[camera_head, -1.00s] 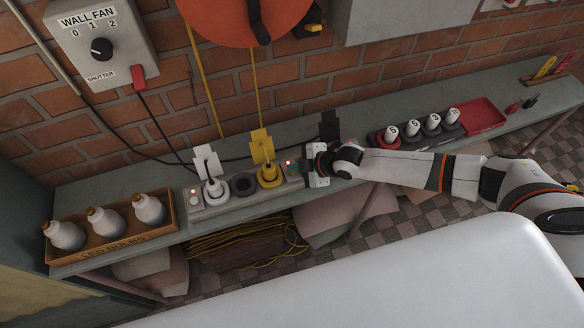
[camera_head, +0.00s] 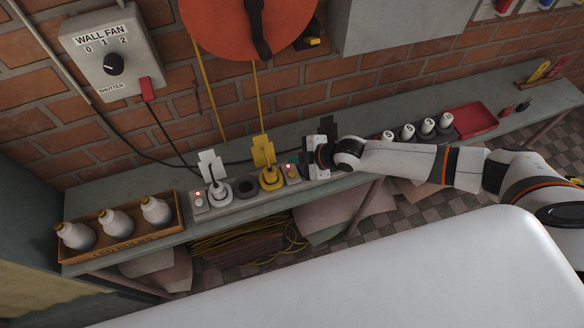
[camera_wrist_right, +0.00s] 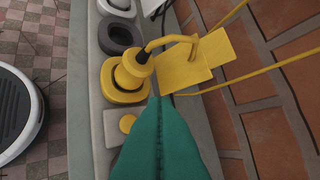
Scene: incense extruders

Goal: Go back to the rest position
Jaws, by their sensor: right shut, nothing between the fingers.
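My right gripper (camera_head: 296,160) is at the right end of the socket strip (camera_head: 232,207), near a yellow button (camera_head: 292,174) beside a yellow plug (camera_head: 270,180). Its teal fingers are together and empty; in the right wrist view the shut gripper (camera_wrist_right: 160,100) points toward the strip, with the yellow button (camera_wrist_right: 127,123) just left of the fingers. The yellow plug (camera_wrist_right: 130,75) sits ahead of them. I cannot tell whether the fingertips touch anything. My left gripper is out of view.
A white plug (camera_head: 217,190) stands in the strip. A wooden crate of bulbs (camera_head: 128,240) is on the left of the shelf. Behind my right forearm are numbered bottles (camera_head: 427,126) and a red tray (camera_head: 474,120). A wall fan box (camera_head: 112,52) hangs above.

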